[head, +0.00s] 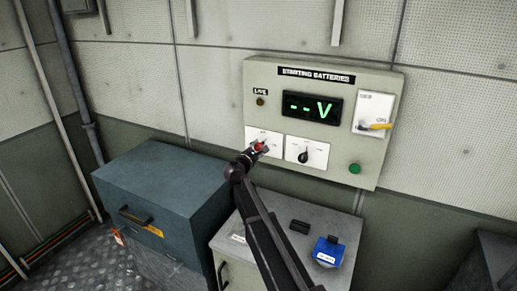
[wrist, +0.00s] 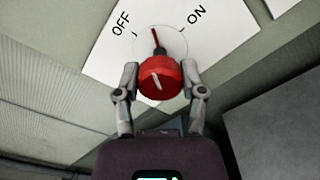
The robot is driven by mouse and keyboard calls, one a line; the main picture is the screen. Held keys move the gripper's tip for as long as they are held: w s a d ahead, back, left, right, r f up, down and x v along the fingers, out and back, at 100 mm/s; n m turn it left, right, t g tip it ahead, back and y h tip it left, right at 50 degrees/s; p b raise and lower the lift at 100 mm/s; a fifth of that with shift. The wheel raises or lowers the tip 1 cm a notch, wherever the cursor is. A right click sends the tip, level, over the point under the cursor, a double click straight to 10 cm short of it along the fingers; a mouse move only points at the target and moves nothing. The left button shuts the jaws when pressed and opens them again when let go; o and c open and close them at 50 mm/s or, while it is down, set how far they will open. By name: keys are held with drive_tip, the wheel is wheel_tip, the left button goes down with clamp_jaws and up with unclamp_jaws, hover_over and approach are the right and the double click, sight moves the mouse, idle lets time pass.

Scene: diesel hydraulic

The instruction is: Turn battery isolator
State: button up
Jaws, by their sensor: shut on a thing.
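The red battery isolator knob (wrist: 158,78) sits on a white plate (wrist: 95,50) marked OFF and ON. Its red pointer stands between the two marks and looks nearer OFF. My gripper (wrist: 161,74) is shut on the knob, with one finger on each side. In the head view, the red knob (head: 259,147) shows at the lower left of the STARTING BATTERIES panel (head: 260,80), partly hidden by my gripper (head: 251,153). The panel's green display (head: 312,107) reads "--V". The LIVE lamp (head: 260,102) looks dark amber.
Right of the isolator is a black rotary knob (head: 303,156). A green button (head: 354,168) and a white box with a yellow handle (head: 376,127) are further right. Below, a grey cabinet holds a blue object (head: 328,250) and a black block (head: 299,226). A blue-grey cabinet (head: 155,180) stands left.

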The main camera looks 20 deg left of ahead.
drive_tip(key=m, duration=0.5)
drive_tip(key=shift+w+m, duration=0.1)
drive_tip(key=shift+m, duration=0.2)
drive_tip(key=m, duration=0.5)
idle(0.4)
drive_tip(key=o, duration=1.1)
drive_tip(key=shift+o, duration=0.2)
drive_tip(key=s, duration=1.2)
drive_tip(key=shift+a, duration=0.45)
